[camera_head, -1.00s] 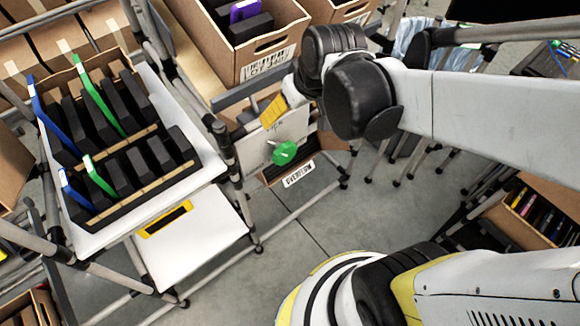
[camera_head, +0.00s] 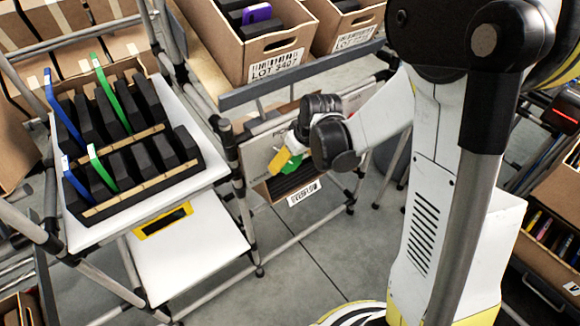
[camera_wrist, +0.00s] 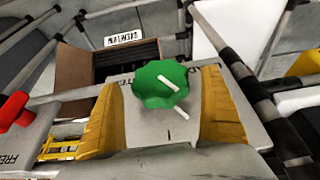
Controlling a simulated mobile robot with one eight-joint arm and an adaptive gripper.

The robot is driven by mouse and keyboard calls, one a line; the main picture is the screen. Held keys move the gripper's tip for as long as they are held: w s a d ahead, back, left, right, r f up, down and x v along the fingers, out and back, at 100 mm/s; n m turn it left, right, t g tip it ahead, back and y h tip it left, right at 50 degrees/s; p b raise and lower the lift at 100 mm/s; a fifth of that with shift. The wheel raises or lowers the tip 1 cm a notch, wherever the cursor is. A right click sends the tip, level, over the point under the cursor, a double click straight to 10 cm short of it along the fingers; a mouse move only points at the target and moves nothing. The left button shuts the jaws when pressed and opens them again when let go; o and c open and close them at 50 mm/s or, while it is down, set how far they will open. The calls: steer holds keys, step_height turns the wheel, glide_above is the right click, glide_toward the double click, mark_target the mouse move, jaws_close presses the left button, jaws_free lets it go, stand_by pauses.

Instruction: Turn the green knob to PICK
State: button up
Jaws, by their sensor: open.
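The green knob (camera_wrist: 150,84) sits on a pale lettered panel (camera_wrist: 165,134) in the wrist view. A white stripe shows on the knob, and another white mark shows just beyond its edge. My gripper (camera_wrist: 162,86) is open, with one yellow finger on each side of the knob and a small gap on both sides. I cannot tell whether PICK is among the partly hidden letters. In the head view the knob (camera_head: 292,165) is partly covered by my gripper (camera_head: 281,158), which is at the panel (camera_head: 258,152).
A red knob-like part (camera_wrist: 14,110) is at the left of the wrist view. An open carton with a barcode label (camera_head: 303,193) sits just below the panel. A white table with a tilted carton of black items (camera_head: 88,210) stands left. Pipe frames surround the panel.

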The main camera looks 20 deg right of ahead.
steer(key=shift+b+x, duration=0.3)
steer(key=shift+x, duration=0.9)
steer(key=c, duration=1.2)
steer(key=shift+y, duration=0.3)
steer(key=shift+m+g+y, duration=0.3)
steer(key=shift+y, duration=0.4)
steer(key=shift+r+m+g+y, duration=0.1)
steer(key=shift+m+g+y, duration=0.35)
steer(key=shift+y, duration=1.65)
steer(key=shift+a, duration=0.1)
